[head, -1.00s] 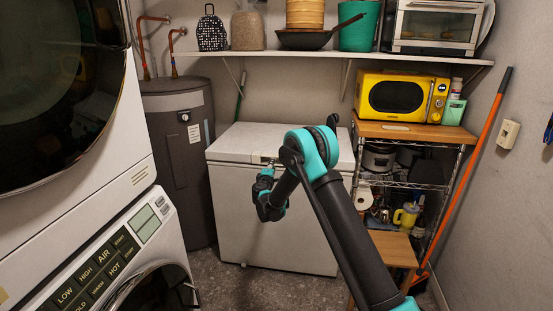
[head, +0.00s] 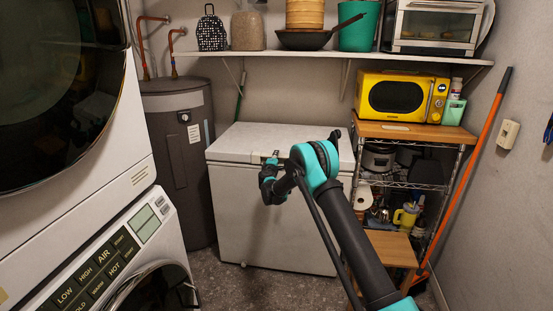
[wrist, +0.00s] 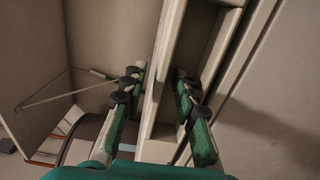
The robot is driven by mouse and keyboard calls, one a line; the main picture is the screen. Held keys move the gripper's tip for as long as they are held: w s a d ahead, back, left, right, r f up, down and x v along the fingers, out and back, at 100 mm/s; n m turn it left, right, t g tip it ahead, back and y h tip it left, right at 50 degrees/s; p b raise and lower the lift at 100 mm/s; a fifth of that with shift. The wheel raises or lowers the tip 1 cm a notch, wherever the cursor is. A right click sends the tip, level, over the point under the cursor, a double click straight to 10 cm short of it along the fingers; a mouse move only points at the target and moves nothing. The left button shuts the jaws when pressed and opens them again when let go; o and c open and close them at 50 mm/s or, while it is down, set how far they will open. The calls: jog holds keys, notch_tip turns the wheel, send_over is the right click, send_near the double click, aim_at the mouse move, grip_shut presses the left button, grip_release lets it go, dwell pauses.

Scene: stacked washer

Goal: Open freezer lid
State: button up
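The white chest freezer (head: 275,215) stands against the back wall. Its lid (head: 300,135) lies flat and looks closed in the head view. The right finger lies over the recess under the lip. Whether either finger presses on the lip I cannot tell.
A shelf (head: 265,54) with a pan and pots runs above the freezer. A grey water heater (head: 172,170) stands at its left. A metal rack with a yellow microwave (head: 402,97) stands at its right. White washers (head: 95,225) fill the left side.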

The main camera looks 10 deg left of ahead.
grip_shut()
